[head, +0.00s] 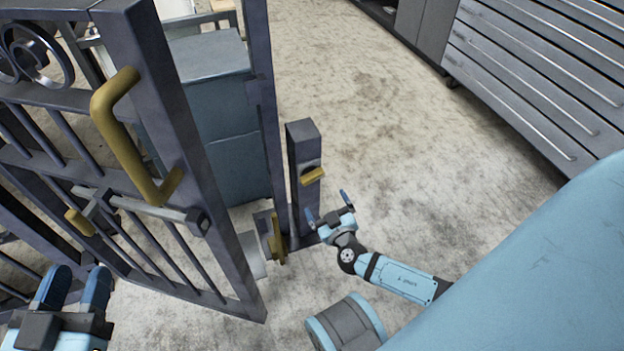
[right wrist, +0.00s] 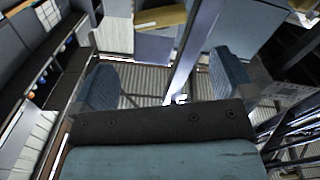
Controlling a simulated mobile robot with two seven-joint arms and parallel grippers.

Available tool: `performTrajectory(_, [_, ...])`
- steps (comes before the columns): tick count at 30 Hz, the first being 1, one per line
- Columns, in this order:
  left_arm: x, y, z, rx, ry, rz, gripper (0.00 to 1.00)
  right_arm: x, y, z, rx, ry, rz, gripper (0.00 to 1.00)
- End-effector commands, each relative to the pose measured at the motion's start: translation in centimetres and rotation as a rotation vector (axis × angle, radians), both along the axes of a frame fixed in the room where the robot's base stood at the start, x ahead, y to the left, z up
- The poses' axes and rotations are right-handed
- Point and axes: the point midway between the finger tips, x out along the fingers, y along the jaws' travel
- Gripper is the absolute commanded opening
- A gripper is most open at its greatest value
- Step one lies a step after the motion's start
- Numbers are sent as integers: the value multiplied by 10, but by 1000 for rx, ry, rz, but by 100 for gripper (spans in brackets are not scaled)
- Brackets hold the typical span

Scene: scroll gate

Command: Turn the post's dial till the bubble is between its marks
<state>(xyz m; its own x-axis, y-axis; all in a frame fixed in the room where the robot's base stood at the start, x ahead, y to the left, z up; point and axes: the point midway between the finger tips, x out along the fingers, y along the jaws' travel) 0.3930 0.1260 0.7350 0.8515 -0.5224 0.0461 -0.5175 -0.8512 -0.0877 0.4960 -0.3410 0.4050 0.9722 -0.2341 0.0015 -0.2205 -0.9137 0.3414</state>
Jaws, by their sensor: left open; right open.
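A short dark post (head: 304,160) stands right of the gate and carries a brass knob (head: 313,176) on its upper part. A brass disc-like part (head: 278,240), seen nearly edge-on, sits lower down by the foot of the taller post. I cannot tell which brass part is the dial. No bubble or marks can be made out. My right gripper (head: 328,207) is open and empty, just below and right of the brass knob, apart from it in the picture. In the right wrist view its fingers (right wrist: 163,78) stand wide apart. My left gripper (head: 77,278) is open at the lower left, before the gate.
The dark metal gate (head: 185,150) fills the left, with a brass handle (head: 125,135) and a sliding bolt (head: 140,207). A blue-grey cabinet (head: 215,110) stands behind it. Drawers (head: 545,70) line the upper right. The concrete floor (head: 400,130) between is clear.

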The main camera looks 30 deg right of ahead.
Motion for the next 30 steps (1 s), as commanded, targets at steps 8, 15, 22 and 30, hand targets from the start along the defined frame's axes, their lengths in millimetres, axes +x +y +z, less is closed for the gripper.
performTrajectory(8, [3,2,-1,29,-52,4,45,60,-14,-1,1,-1,-1,100])
performTrajectory(15, [6,3,1,44,-83,5,45,91,-21,-1,0,1,1,100])
performTrajectory(22, [6,4,1,49,-89,6,45,98,-23,0,1,2,0,100])
performTrajectory(30, [5,4,1,54,-91,4,45,98,-24,0,-1,1,1,79])
